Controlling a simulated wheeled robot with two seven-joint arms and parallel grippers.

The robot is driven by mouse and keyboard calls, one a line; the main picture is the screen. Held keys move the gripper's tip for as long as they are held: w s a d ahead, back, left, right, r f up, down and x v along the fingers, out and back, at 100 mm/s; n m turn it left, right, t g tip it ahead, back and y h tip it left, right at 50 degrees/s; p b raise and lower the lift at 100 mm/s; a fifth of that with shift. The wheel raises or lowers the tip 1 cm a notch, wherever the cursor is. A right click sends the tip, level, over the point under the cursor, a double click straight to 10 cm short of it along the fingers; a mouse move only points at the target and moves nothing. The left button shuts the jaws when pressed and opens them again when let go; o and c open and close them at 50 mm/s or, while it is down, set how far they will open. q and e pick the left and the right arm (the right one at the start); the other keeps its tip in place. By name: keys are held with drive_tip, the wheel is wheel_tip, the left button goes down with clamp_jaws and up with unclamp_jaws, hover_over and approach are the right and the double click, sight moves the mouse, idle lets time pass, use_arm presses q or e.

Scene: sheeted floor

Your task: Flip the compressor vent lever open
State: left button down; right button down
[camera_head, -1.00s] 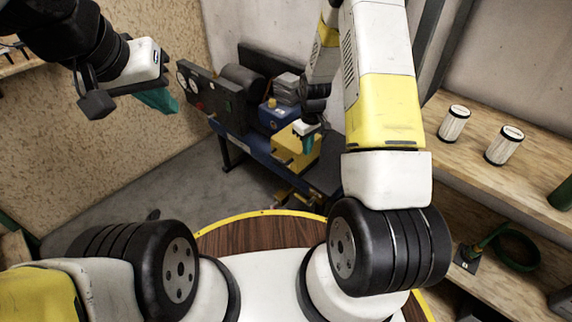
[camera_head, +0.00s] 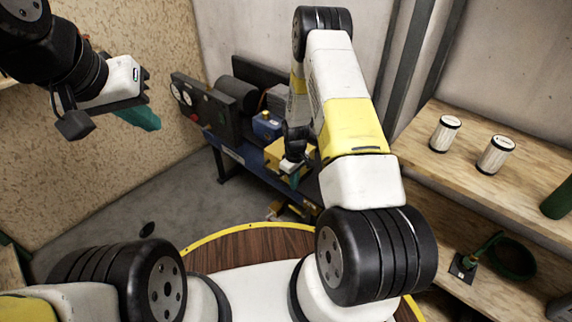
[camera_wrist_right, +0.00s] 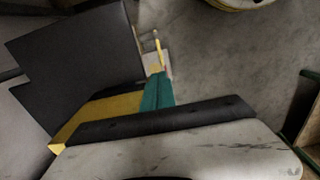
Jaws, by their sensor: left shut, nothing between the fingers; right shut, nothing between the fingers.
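The compressor bench (camera_head: 232,150) stands at the back, with a dark gauge panel (camera_head: 196,111), a black tank, a blue unit (camera_head: 266,125) and a yellow box (camera_head: 283,155). My right gripper (camera_head: 290,180) is shut and empty, at the front of the yellow box; I cannot tell if it touches. In the right wrist view its teal fingers (camera_wrist_right: 157,92) point towards a small yellow lever-like bar (camera_wrist_right: 158,52) on a pale mount, which may be the vent lever. My left gripper (camera_head: 142,117) is shut and empty, in the air at upper left, away from the bench.
A wooden shelf (camera_head: 478,195) at right carries two white canisters (camera_head: 445,133) and a green cylinder. A round wooden, yellow-rimmed surface (camera_head: 245,245) is in front.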

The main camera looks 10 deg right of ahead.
sight(292, 206)
wheel_tip(292, 206, down, 12)
drive_tip(key=shift+r, duration=0.15)
idle(0.4)
drive_tip(key=shift+w+a+f, duration=0.15)
drive_tip(key=shift+w+f, duration=0.05)
drive_tip(key=shift+f, duration=0.15)
wheel_tip(292, 206, up, 8)
idle(0.5)
drive_tip(key=shift+a, duration=0.1)
